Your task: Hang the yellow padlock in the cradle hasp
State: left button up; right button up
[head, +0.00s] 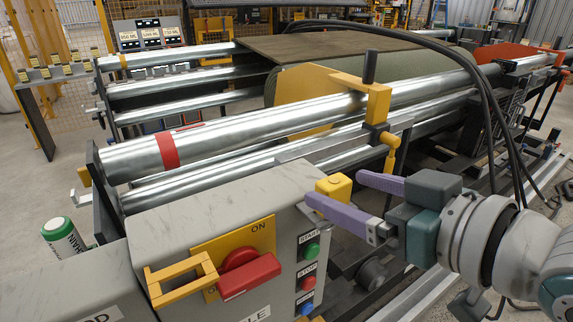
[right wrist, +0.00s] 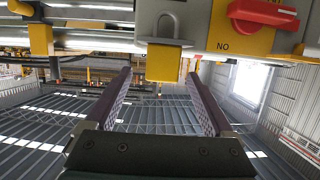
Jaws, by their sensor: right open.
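The yellow padlock (head: 333,188) is at the right end of the grey cabinet. The right wrist view shows its yellow body (right wrist: 163,65) and a grey shackle against the grey cabinet side. My right gripper (head: 336,193) is open with purple fingers, one on each side of the padlock. In the right wrist view the padlock lies between and just beyond the fingertips (right wrist: 159,74); contact cannot be told. A yellow hasp-like bracket (head: 182,272) sits left of the red switch handle (head: 247,272) on the cabinet front. My left gripper is out of view.
The grey cabinet (head: 170,215) has green, red and blue buttons (head: 310,268) near its right edge. Steel rollers (head: 230,135) and a yellow clamp (head: 376,105) stand behind. Black cables (head: 485,100) hang near my right arm. A green-white canister (head: 63,238) is at left.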

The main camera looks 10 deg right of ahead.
aim_at(318, 182)
jog(key=shift+x, duration=3)
jog(key=shift+a, duration=0.1)
jog(key=shift+c, duration=0.3)
grip_shut()
